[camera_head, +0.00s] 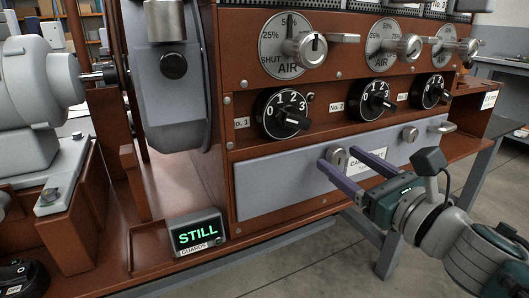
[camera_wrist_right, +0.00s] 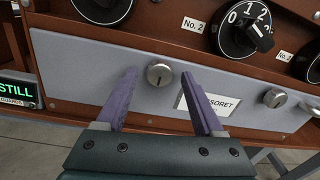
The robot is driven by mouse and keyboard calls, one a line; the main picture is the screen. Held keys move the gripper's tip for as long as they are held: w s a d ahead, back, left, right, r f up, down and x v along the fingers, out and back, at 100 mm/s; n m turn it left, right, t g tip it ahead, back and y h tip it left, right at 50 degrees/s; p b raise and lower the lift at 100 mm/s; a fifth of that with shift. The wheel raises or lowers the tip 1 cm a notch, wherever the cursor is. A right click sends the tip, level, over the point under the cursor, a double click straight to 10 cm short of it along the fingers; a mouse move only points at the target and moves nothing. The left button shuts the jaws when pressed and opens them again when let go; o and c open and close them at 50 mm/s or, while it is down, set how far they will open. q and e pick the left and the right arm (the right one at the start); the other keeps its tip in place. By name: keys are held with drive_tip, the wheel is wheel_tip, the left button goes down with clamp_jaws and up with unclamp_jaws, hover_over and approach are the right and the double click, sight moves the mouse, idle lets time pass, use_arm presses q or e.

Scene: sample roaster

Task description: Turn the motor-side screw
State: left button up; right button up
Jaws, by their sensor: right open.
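The motor-side screw (camera_head: 338,158) is a round metal knob on the front of a pale grey cover panel (camera_head: 275,187); it is the nearer of two to the grey motor (camera_head: 35,90). In the right wrist view the screw (camera_wrist_right: 160,73) shows a dark slot, roughly upright. My right gripper (camera_head: 342,156) is open, its purple fingers pointing at the panel, one on each side of the screw. In the right wrist view, gaps show between the screw and both fingers; depth to the panel is hard to tell. My left gripper is not in view.
A second screw (camera_head: 409,133) sits farther right on the panel, past a partly hidden white label (camera_head: 368,163). Black numbered knobs (camera_head: 284,113) and air dials (camera_head: 292,40) are above. A sign reading STILL (camera_head: 198,233) stands at lower left. A handle (camera_head: 442,127) projects at right.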

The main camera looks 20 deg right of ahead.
drive_tip(key=shift+w, duration=0.2)
drive_tip(key=shift+c, duration=0.2)
clamp_jaws()
